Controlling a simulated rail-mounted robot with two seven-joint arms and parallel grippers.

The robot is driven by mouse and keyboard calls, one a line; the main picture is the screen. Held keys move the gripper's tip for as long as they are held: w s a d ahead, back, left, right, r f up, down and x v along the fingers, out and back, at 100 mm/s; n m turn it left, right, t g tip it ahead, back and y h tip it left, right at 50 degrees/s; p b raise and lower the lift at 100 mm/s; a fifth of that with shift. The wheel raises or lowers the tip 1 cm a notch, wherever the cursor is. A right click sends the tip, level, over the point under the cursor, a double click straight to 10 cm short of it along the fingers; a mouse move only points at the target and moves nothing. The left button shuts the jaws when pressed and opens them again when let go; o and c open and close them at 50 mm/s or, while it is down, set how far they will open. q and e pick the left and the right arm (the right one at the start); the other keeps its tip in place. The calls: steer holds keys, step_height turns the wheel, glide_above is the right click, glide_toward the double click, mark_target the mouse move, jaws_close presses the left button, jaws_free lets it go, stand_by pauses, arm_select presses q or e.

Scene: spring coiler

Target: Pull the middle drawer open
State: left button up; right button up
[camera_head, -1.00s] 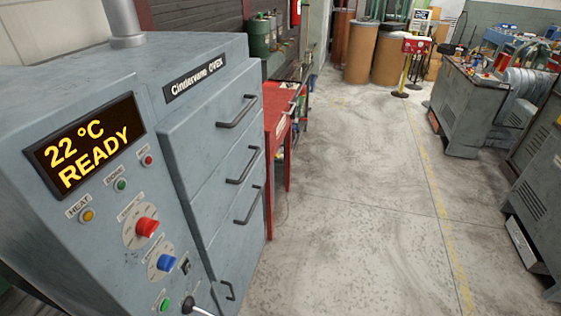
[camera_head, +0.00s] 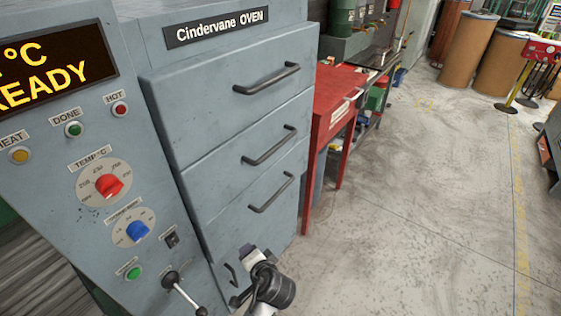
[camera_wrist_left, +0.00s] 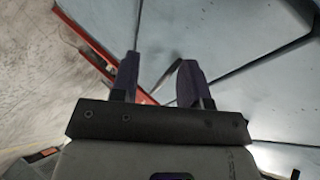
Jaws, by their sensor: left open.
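The grey oven's middle drawer (camera_head: 240,160) is closed, flush with the drawers above and below. Its dark bar handle (camera_head: 269,146) runs across the front. My left gripper (camera_head: 248,252) is at the bottom of the head view, in front of the oven's lower part and below the middle handle in the picture. In the left wrist view my left gripper (camera_wrist_left: 158,68) has its two dark fingers apart, with the blue-grey oven front (camera_wrist_left: 235,35) beyond them. A thin dark bar shows between the fingers; I cannot tell which handle it is. My right gripper is out of view.
The top drawer handle (camera_head: 266,79) and lower drawer handle (camera_head: 271,193) flank the middle one. A control panel with a red knob (camera_head: 109,186) and a lever (camera_head: 182,290) is at left. A red table (camera_head: 335,95) stands beyond the oven.

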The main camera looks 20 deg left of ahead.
arm_select(q)
steer(key=w+d+r+m+t+y+b, duration=0.2)
steer(key=w+d+r+y, duration=0.1)
steer(key=w+r, duration=0.4)
steer(key=m+t+y+b, duration=0.2)
steer(key=t+y+b, duration=0.1)
steer(key=y, duration=0.1)
glide_toward(275, 146)
steer(key=shift+f+b+x, duration=0.2)
steer(key=shift+b+x, duration=0.8)
steer(key=shift+x, duration=1.5)
steer(key=shift+f+b+x, duration=0.2)
steer(key=shift+b+x, duration=0.75)
steer(key=shift+x, duration=1.55)
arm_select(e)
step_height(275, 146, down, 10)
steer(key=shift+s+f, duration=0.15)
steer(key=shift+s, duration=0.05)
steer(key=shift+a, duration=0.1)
arm_select(q)
jaws_close()
